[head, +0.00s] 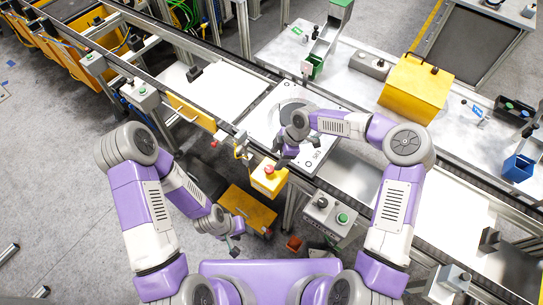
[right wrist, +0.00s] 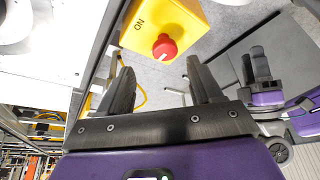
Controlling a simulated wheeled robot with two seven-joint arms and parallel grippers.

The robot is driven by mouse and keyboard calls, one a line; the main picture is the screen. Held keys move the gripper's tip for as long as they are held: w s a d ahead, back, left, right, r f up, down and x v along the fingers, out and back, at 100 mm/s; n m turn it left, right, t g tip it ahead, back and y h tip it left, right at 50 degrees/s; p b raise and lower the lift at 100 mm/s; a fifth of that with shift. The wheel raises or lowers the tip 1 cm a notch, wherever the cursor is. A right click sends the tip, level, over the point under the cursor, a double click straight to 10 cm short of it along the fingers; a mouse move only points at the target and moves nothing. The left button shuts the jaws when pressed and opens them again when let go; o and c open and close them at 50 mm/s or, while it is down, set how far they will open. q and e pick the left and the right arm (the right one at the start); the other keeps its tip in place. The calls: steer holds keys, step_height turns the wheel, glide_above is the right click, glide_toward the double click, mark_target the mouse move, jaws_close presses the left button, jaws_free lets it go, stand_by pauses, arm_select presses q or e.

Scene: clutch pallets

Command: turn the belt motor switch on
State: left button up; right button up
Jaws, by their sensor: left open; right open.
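The belt motor switch is a yellow box (head: 264,183) with a red knob (head: 269,170), mounted at the near edge of the line in the head view. In the right wrist view the yellow box (right wrist: 178,18) carries the letters ON, and the red knob (right wrist: 164,46) faces my gripper. My right gripper (right wrist: 160,65) is open and empty, with the knob showing between and just beyond its fingertips. In the head view my right gripper (head: 284,161) is close beside the switch. My left gripper (head: 234,247) is low, apart from the switch; its jaws are small there.
A grey box with a green button (head: 342,217) stands right of the switch. A yellow box (head: 415,88) sits on the bench behind. A white plate (head: 262,122) lies on the line under my right arm.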

mark_target(270, 169)
steer(key=shift+s+a+f, duration=0.35)
steer(key=shift+s+f, duration=0.05)
steer(key=shift+f, duration=0.2)
steer(key=shift+s+a+f, duration=0.3)
steer(key=shift+s+f, duration=0.1)
steer(key=shift+f, duration=0.15)
steer(key=shift+w+a+f+p, duration=0.2)
steer(key=shift+f, duration=0.4)
steer(key=shift+w+a+f+p, duration=0.15)
steer(key=shift+a+f, duration=0.05)
steer(key=shift+f, duration=0.4)
steer(key=shift+a+f, duration=0.1)
steer(key=shift+f, duration=0.2)
steer(key=shift+s, duration=0.2)
steer(key=c, duration=1)
